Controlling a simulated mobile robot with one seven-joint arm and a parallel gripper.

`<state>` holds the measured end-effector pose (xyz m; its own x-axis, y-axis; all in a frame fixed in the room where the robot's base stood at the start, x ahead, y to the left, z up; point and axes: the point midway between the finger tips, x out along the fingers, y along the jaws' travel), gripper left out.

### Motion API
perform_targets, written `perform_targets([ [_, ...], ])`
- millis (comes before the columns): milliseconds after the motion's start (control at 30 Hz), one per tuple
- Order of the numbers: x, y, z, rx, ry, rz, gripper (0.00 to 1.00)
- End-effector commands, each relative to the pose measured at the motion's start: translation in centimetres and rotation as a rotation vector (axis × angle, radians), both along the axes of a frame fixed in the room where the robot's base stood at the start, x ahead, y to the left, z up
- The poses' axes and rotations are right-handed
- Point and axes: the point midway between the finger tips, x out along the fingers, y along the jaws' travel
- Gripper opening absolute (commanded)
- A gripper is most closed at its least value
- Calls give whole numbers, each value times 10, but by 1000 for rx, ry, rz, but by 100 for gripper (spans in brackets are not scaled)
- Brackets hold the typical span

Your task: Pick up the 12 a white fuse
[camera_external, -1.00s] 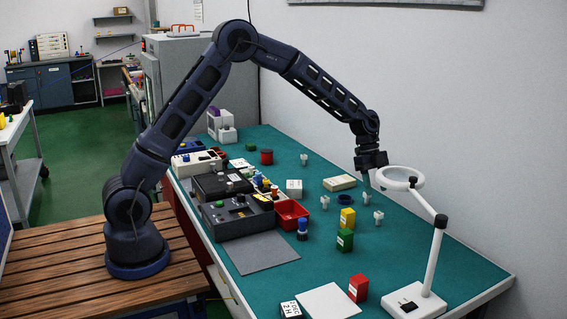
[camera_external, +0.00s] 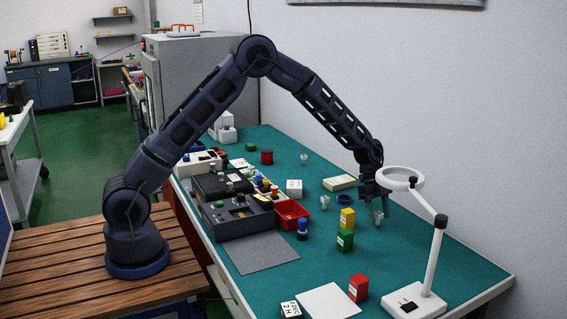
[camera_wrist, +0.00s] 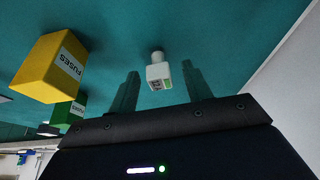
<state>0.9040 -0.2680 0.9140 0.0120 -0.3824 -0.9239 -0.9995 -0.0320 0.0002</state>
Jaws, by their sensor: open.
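A small white fuse (camera_external: 378,218) stands on the teal bench mat below my gripper (camera_external: 381,205). In the wrist view this white fuse (camera_wrist: 158,75) shows a pale round end and a small green and dark label, too small to read. My gripper (camera_wrist: 160,72) is open, with one finger on each side of the fuse in that view. I cannot tell whether either finger touches it. Similar white pieces stand farther left (camera_external: 325,202) and farther back (camera_external: 304,159).
A yellow fuse box (camera_external: 347,218) and a green box (camera_external: 345,240) stand close to the left. The magnifier lamp (camera_external: 437,240) rises to the right, its ring close to my wrist. A red bin (camera_external: 291,222) and dark test units lie left. The wall is behind.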

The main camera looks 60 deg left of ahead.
Motion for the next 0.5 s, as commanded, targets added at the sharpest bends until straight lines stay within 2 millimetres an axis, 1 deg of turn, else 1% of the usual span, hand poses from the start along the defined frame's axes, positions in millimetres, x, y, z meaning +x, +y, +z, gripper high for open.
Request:
perform_targets([
  [33,0,-4,-8,0,2,-2,49],
  [133,0,-7,-16,0,0,0,49],
  [367,1,-8,-18,0,-1,0,49],
  [467,1,-8,-18,0,-1,0,31],
  [500,1,-8,-18,0,-1,0,24],
])
